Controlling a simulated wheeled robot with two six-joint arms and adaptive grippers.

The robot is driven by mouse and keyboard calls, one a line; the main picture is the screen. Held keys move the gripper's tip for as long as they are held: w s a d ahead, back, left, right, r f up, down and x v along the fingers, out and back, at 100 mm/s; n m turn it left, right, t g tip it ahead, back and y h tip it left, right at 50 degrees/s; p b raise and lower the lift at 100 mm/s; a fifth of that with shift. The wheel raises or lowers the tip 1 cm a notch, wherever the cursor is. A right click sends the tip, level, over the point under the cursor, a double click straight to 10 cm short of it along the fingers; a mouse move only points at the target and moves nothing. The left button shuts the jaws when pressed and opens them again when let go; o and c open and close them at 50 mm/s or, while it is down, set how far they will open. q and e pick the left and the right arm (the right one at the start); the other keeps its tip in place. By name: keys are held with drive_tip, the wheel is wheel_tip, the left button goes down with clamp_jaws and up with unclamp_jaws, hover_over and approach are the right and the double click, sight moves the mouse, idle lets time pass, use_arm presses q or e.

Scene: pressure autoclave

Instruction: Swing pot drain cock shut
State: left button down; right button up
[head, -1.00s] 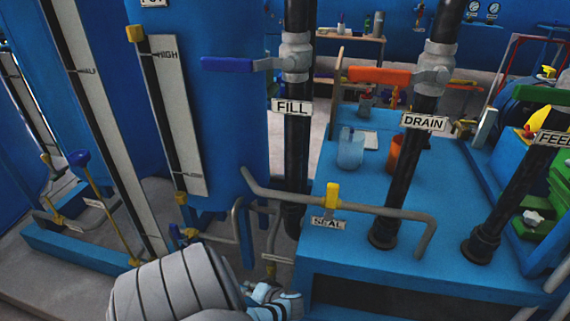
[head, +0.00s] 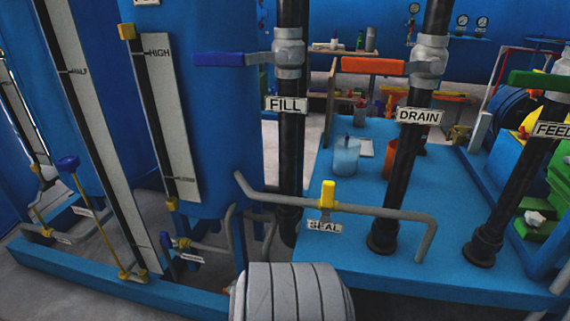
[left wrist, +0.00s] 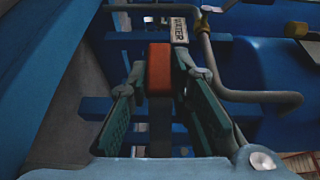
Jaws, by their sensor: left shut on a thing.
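In the left wrist view, the two teal fingers of my left gripper (left wrist: 165,110) are closed on a red block-like handle (left wrist: 159,68) that stands between them. A label ending in "TER" (left wrist: 180,28) sits just behind it. I cannot tell from the pictures whether this handle is the pot drain cock. In the head view, the blue pot (head: 215,110) has a gauge board marked HIGH. My left gripper is out of sight there; only my grey arm shows at the bottom. My right gripper is not seen.
A pipe with a yellow-handled SEAL valve (head: 328,194) runs right of the pot. FILL (head: 288,105) and DRAIN (head: 418,116) pipes with levers stand behind. A bent grey pipe (left wrist: 250,97) passes right of the fingers. A blue bench (head: 330,262) fills the right.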

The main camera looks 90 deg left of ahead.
use_arm(q)
drive_tip(key=shift+s+d+r, duration=0.1)
drive_tip(key=shift+s+r, duration=0.1)
drive_tip(key=shift+s, duration=0.1)
drive_tip(key=c, duration=1.4)
unclamp_jaws()
drive_tip(key=shift+c, duration=0.2)
drive_tip(key=shift+w, duration=0.15)
drive_tip(key=shift+w+d+f, duration=0.1)
drive_tip(key=shift+w+d, duration=0.1)
drive_tip(key=shift+w, duration=0.15)
drive_tip(key=v, duration=1.1)
drive_tip(key=shift+f, duration=0.15)
